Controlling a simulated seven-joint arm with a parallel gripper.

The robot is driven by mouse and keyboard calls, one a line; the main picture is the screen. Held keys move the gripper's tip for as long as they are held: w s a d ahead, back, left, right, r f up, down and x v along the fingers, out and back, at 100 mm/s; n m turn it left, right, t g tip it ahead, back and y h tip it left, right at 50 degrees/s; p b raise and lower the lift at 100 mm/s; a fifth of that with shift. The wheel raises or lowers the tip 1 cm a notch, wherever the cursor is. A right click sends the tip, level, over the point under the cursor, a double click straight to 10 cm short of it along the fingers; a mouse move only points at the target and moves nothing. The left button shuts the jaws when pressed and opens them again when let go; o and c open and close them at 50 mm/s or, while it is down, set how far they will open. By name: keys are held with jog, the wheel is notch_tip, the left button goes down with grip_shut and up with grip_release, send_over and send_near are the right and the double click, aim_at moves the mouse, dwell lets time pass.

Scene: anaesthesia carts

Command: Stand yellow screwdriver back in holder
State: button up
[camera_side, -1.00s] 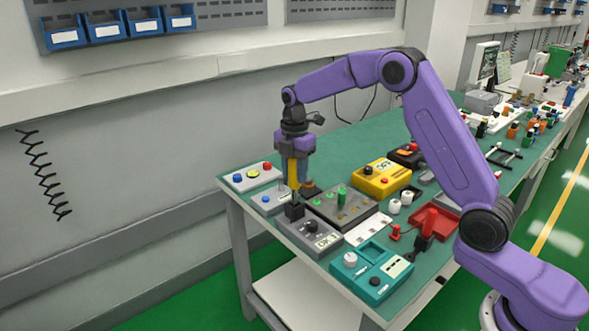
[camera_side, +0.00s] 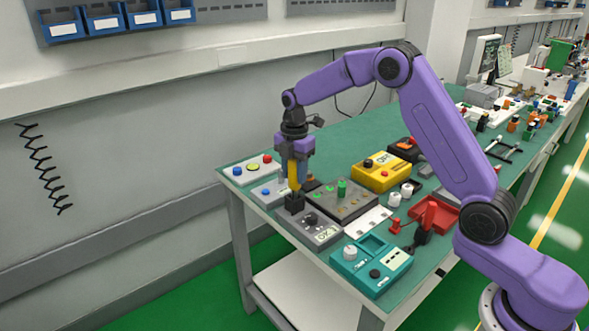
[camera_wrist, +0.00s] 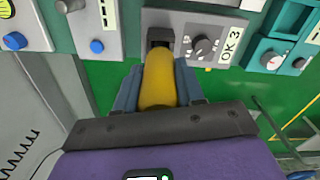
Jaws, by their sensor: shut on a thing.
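The yellow screwdriver (camera_side: 293,176) is upright in my gripper (camera_side: 295,160), handle up, with its lower end at the black holder (camera_side: 294,202). The holder stands on the left end of the grey box with a dark knob (camera_side: 310,221). In the wrist view, the yellow handle (camera_wrist: 158,82) lies between my gripper's two fingers (camera_wrist: 157,90), which are shut on it. The black holder (camera_wrist: 160,37) shows just beyond the handle. The shaft is hidden, so I cannot tell how deep it sits in the holder.
A dark box with a green knob (camera_side: 342,189) stands close to the right of the holder. Grey button boxes (camera_side: 250,168) lie to the left, and a teal box (camera_side: 372,265) is in front. A yellow box (camera_side: 381,172) stands farther back. Bare green tabletop lies behind.

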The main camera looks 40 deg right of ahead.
jog(key=shift+f, duration=0.75)
jog(key=o, duration=1.1)
notch_tip(320, 180, up, 17)
jog(key=s+a+f+m, duration=0.15)
jog(key=s+a, duration=0.25)
jog(key=s, duration=0.6)
jog(key=s+a+m, duration=0.3)
jog(key=s+a, duration=0.2)
jog(key=s, duration=0.4)
jog(key=s+d+f+m, duration=0.1)
jog(key=s+d+f, duration=0.1)
jog(key=s, duration=0.5)
jog(key=s+d+f+m, duration=0.1)
jog(key=s+d+f, duration=0.2)
jog(key=s, duration=0.5)
jog(key=s+d+f+m, duration=0.2)
jog(key=s, duration=0.5)
jog(key=shift+s+d+f, duration=0.15)
jog(key=shift+s+f, duration=0.15)
jog(key=shift+s, duration=0.05)
